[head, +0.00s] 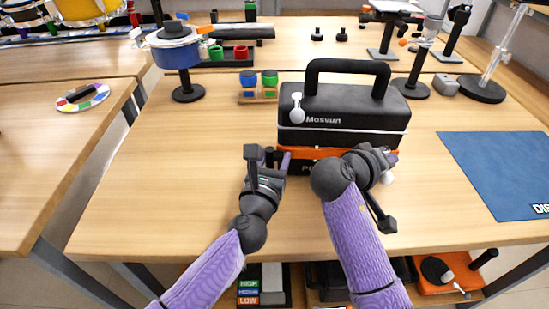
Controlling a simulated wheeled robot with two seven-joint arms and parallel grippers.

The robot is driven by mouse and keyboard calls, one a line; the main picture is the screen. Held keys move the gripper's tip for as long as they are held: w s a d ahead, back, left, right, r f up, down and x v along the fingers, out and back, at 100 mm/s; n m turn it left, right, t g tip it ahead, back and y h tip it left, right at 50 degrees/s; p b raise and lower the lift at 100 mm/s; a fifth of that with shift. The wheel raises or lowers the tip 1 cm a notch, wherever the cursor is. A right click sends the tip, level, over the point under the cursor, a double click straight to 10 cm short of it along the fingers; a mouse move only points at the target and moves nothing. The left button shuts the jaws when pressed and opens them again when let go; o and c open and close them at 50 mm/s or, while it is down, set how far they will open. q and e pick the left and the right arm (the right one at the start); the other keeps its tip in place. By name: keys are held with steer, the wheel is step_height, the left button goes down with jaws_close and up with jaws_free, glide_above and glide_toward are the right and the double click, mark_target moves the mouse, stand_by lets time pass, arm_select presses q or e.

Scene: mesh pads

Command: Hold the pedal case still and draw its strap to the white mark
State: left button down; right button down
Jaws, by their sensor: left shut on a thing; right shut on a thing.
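The pedal case (320,107) is black with a top handle and stands upright on the table. A thin white line runs around its body. An orange band (310,153), apparently the strap, crosses its lower front. My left gripper (272,157) is shut at the lower left front corner of the case; its fingertips are hard to make out. My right gripper (388,160) is shut at the right end of the orange band; my wrist hides what lies between its fingers. I cannot tell which white detail is the mark.
A blue mat (500,172) lies at the right. A blue pot on a stand (178,52) is at the back left. Black stands (411,84) are at the back right. The left front tabletop is clear.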

arm_select(q)
steer(key=a, duration=0.7)
steer(key=shift+w+a+f, duration=0.15)
steer(key=shift+w+a, duration=0.05)
steer(key=shift+w, duration=0.2)
arm_select(e)
steer(key=shift+s+f, duration=0.1)
steer(key=shift+f, duration=0.2)
arm_select(q)
steer(key=shift+c, duration=1)
jaws_free()
steer(key=v, duration=1.2)
steer(key=shift+s+d, duration=0.1)
steer(key=shift+s, duration=0.05)
arm_select(e)
steer(key=c, duration=0.6)
jaws_free()
steer(key=shift+w+r, duration=0.1)
steer(key=shift+w, duration=0.1)
